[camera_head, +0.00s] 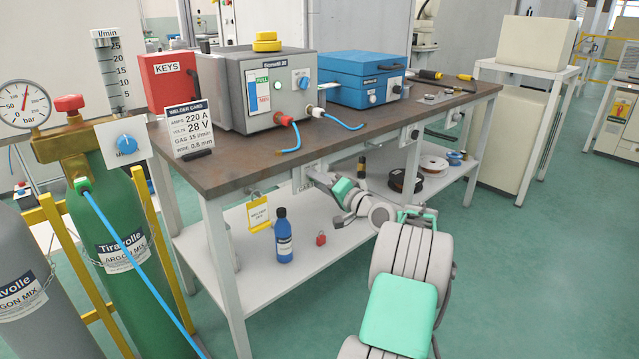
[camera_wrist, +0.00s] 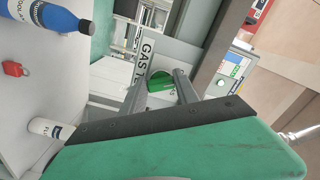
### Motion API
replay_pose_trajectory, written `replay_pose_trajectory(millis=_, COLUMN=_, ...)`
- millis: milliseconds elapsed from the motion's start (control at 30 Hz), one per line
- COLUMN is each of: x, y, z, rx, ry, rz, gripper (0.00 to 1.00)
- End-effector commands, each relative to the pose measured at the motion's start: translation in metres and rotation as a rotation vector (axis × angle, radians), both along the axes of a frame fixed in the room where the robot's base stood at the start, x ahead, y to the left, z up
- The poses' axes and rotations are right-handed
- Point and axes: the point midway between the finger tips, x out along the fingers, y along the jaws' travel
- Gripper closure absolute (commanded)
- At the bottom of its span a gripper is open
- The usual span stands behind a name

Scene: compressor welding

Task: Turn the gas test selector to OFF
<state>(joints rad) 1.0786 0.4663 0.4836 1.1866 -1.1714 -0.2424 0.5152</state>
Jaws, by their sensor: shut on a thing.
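A green selector knob (camera_wrist: 159,81) sits on a light plate (camera_wrist: 176,52) lettered "GAS T…" in the wrist view. The rest of the lettering is hidden by my fingers, and I cannot read which mark the knob points to. My gripper (camera_wrist: 161,80) is shut on the knob, one finger on each side. In the head view my arm reaches in under the front edge of the workbench (camera_head: 225,178).
The lower shelf (camera_head: 300,256) holds a blue bottle (camera_head: 283,238), a red padlock (camera_head: 321,239) and wire spools (camera_head: 434,164). A yellow tag (camera_head: 258,214) hangs from the bench. Gas cylinders (camera_head: 127,245) stand at left. The floor at right is clear.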

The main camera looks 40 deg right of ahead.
Motion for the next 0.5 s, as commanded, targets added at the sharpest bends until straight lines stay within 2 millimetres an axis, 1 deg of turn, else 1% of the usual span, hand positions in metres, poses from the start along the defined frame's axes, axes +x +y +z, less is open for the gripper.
replay_pose_trajectory(millis=200, x=-0.001, y=-0.0014, z=-0.002, rx=0.0, ry=0.003, rz=-0.003, gripper=1.0)
replay_pose_trajectory(millis=233, x=-0.001, y=-0.0014, z=-0.002, rx=0.001, ry=0.003, rz=-0.003, gripper=0.63)
replay_pose_trajectory(millis=333, x=-0.0007, y=-0.0009, z=-0.0018, rx=0.001, ry=0.002, rz=-0.002, gripper=0.55)
replay_pose_trajectory(millis=500, x=0.0003, y=0.0005, z=-0.001, rx=0.001, ry=0.001, rz=0.0, gripper=0.55)
